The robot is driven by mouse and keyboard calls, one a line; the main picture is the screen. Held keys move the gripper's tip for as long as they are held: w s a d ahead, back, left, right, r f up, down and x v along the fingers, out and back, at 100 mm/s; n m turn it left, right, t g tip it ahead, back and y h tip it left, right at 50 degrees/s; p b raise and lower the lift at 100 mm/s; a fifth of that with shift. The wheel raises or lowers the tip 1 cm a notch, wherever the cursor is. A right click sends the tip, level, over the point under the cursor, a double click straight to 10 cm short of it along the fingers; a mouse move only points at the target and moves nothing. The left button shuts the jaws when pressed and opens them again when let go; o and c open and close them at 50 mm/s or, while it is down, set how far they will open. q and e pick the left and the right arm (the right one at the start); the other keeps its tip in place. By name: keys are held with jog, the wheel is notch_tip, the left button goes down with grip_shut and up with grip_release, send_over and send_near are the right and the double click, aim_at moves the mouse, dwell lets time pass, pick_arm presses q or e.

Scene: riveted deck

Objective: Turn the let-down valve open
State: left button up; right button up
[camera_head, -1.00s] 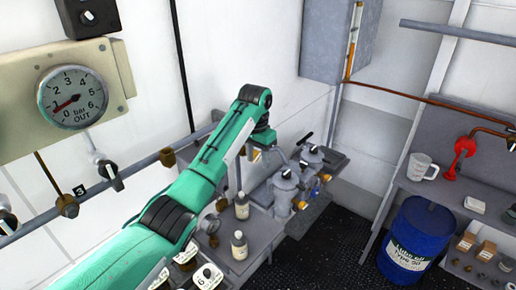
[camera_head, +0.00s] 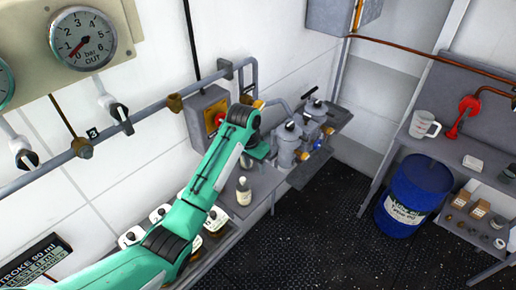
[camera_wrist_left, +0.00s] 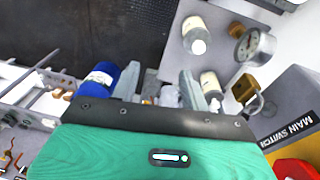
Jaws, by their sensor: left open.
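Several valves show in the head view, and I cannot tell which one is the let-down valve. A black-handled valve (camera_head: 121,115) hangs on the wall pipe beside a "3" label. Another dark-knobbed valve (camera_head: 27,158) is at the far left. My left gripper (camera_head: 258,152) is over the bench, left of the grey filter units (camera_head: 288,148), far from the wall valves. In the left wrist view its fingers (camera_wrist_left: 160,92) are apart, with nothing clearly held between them. My right gripper is not seen.
Bottles (camera_head: 243,190) stand on the bench below my arm. A yellow and grey switch box (camera_head: 208,117) is on the wall beside it. The OUT gauge (camera_head: 83,38) is at upper left. A blue drum (camera_head: 415,195) stands at right. Dark floor (camera_head: 330,225) is clear.

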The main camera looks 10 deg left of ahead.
pick_arm(q)
jog(key=s+a+f, duration=0.2)
jog(key=s+f, duration=0.3)
jog(key=s, duration=0.1)
jog(key=shift+f+n, duration=0.2)
jog(key=shift+n, duration=0.2)
